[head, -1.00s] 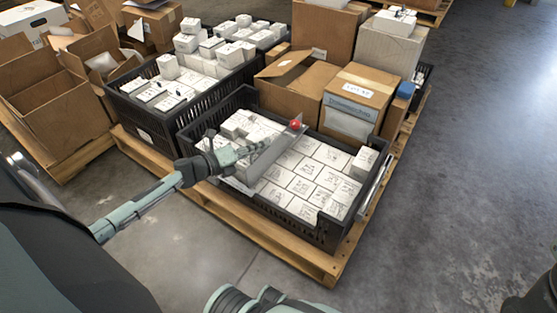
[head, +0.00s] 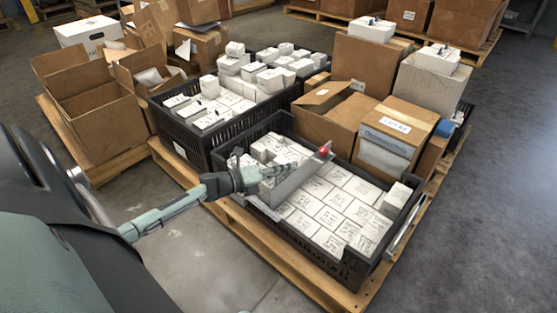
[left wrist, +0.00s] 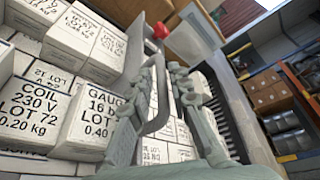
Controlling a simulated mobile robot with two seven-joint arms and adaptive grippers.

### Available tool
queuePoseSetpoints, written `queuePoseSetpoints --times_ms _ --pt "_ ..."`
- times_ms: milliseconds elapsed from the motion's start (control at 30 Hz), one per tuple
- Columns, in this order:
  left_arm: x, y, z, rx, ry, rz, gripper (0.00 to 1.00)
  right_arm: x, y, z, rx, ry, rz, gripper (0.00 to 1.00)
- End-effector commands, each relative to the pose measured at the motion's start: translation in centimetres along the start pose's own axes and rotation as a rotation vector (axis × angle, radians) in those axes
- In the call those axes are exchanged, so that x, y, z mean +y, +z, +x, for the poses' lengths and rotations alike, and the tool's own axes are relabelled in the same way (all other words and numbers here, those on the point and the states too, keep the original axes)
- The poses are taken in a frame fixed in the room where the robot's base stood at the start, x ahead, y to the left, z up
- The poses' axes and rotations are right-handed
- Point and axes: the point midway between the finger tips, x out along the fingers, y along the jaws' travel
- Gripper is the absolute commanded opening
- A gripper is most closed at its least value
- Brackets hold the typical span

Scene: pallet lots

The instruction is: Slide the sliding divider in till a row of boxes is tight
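The sliding divider (head: 297,180) is a grey upright plate with a red knob (head: 324,150) on its far top corner. It stands across a black crate (head: 352,265). White labelled boxes (head: 335,199) lie in rows to its right, and more white boxes (head: 273,148) lie to its left. My left gripper (head: 283,170) is at the divider's left face. In the left wrist view its fingers (left wrist: 160,78) are apart, with a grey bent handle (left wrist: 162,105) between them. The red knob also shows there (left wrist: 160,30). My right gripper is out of view.
Another black crate (head: 215,145) full of white boxes stands behind on the same wooden pallet (head: 255,240). Brown cartons (head: 395,130) stand close behind the divider's crate. Open cartons (head: 95,110) are at the left. The floor at the right is clear.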

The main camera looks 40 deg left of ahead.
Motion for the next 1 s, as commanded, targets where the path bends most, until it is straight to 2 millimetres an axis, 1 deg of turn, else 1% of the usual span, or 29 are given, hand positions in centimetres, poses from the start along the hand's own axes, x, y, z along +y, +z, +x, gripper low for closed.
queuePoseSetpoints --times_ms 167,400,500,600,767,1000 --pt "0.1 -0.1 -2.2 0.003 0.003 0.001 0.19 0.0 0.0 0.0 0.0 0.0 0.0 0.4" --pt "0.1 -0.1 -7.5 0.001 0.004 0.0 0.19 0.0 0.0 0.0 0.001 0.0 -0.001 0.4" --pt "0.1 -0.1 -9.3 0.001 0.004 0.0 0.19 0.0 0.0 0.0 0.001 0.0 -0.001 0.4" --pt "0.2 0.0 -10.7 0.0 0.004 -0.001 0.19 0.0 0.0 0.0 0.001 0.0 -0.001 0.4" --pt "0.1 0.1 -11.9 -0.002 0.003 -0.001 0.19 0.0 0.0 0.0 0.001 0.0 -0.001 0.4" --pt "0.1 0.1 -12.0 -0.002 0.002 -0.001 0.19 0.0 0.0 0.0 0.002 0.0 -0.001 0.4"
